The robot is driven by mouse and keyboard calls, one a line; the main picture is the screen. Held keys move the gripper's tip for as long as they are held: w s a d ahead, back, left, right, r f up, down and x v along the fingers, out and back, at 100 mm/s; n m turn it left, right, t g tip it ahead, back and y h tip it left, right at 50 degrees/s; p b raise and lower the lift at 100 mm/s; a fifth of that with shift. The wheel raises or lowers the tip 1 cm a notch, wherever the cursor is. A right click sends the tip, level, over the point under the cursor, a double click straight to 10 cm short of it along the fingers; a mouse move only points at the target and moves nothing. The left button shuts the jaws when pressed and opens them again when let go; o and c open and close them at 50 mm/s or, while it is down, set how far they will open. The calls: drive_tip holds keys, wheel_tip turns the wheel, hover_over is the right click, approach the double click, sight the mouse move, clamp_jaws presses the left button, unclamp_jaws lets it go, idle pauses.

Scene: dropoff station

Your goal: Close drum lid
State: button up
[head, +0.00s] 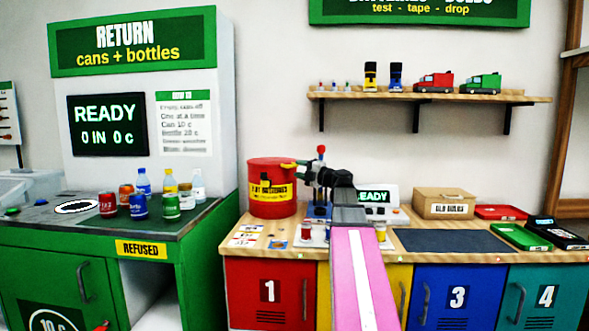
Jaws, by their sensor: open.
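The red drum (270,205) stands on the left part of the wooden counter in the head view, with a black and yellow label on its front. Its red lid (268,161) appears to lie flat across the top; I cannot tell whether it is fully seated. A yellow piece (289,165) shows at the right edge of the drum's top. My gripper (303,170) is open beside the drum's upper right edge, pointing left. Its fingertips are small and dark, and I cannot tell whether they touch the drum. My arm hides part of the counter.
A red-knobbed device (320,151) stands behind my gripper. A cardboard box (445,203), a red tray (500,212) and a green tray (520,237) sit to the right. A dark mat (445,241) is clear. A wall shelf (430,96) holds small items above.

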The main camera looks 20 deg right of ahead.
drive_tip(key=v, duration=0.7)
drive_tip(key=shift+s+d, duration=0.2)
